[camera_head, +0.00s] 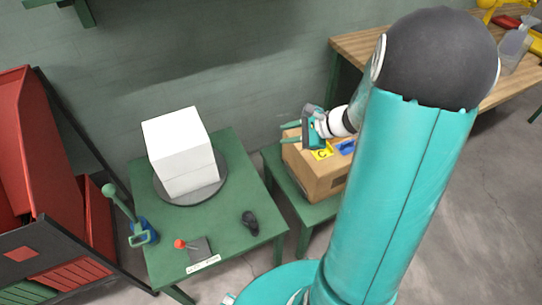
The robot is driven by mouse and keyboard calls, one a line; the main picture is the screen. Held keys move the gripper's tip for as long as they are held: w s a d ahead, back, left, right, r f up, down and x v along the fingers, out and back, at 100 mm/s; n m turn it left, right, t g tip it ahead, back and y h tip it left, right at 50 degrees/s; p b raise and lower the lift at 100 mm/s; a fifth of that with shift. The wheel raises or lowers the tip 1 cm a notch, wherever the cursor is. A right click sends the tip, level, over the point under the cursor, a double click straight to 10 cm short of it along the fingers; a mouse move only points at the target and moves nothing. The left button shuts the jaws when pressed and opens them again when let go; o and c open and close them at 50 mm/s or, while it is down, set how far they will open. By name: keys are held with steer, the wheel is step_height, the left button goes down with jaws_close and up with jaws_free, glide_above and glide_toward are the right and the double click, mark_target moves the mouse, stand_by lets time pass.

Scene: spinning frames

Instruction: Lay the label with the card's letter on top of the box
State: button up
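A brown cardboard box (312,178) stands on a low green stand at the centre right. On its top lie a yellow label (322,154) with a dark letter, too small to read surely, and a blue label (345,147). My gripper (290,132) is over the far left part of the box top, pointing left. A white block (180,150) sits on a dark round turntable (190,198). Its visible faces look blank; its other sides are hidden. I cannot make out a card with a letter.
The green table (222,233) also bears a red-knobbed lever (180,244), a small black object (250,221) and a white strip (203,264). A green-handled tool (118,200) stands at its left edge. A red cabinet (40,170) is further left. A wooden bench (355,45) is behind.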

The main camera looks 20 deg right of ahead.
steer(key=s+a+r+n+g+h, duration=0.1)
steer(key=s+a+r+n+g, duration=0.1)
steer(key=s+a+r+n, duration=0.3)
steer(key=s+a+r+n+g+h, duration=0.1)
steer(key=s+a+r+n+g, duration=0.1)
steer(key=a+r+n, duration=0.3)
steer(key=s+a+r+n+h, duration=0.2)
steer(key=s+r+n+h, duration=0.1)
steer(key=s+n, duration=0.2)
steer(key=s+a+r+n+t+h, duration=0.1)
steer(key=s+a+r+n+h, duration=0.1)
steer(key=s+n, duration=0.3)
steer(key=shift+s+r+t+h, duration=0.3)
steer(key=shift+r+h, duration=0.15)
steer(key=shift+h, duration=0.05)
steer(key=shift+d, duration=0.1)
